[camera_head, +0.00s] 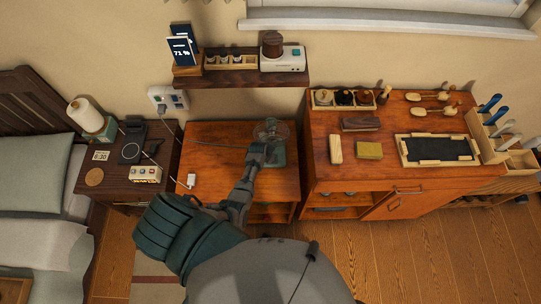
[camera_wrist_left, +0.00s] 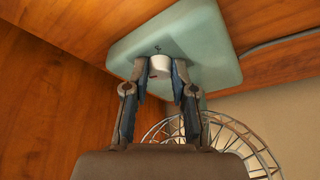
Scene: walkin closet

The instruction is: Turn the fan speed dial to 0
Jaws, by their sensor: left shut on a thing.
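A small fan stands on the orange-brown wooden cabinet (camera_head: 215,150). Its round wire cage (camera_head: 271,130) and teal base (camera_head: 278,156) show in the head view. In the left wrist view the base (camera_wrist_left: 205,35) fills the top, and part of the cage (camera_wrist_left: 228,132) is at the bottom. The pale round speed dial (camera_wrist_left: 160,66) sits on the base, with a small dark mark above it and a reddish mark on its rim. My left gripper (camera_head: 261,150) is at the base, its two fingers shut on the dial's sides. The dial's setting cannot be read. My right gripper is out of view.
A cord runs left from the fan. A small white plug-like item (camera_head: 191,180) lies on the cabinet. A wall shelf (camera_head: 238,79) hangs above. A taller workbench (camera_head: 385,150) stands close on the right, and a dark nightstand (camera_head: 122,178) on the left.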

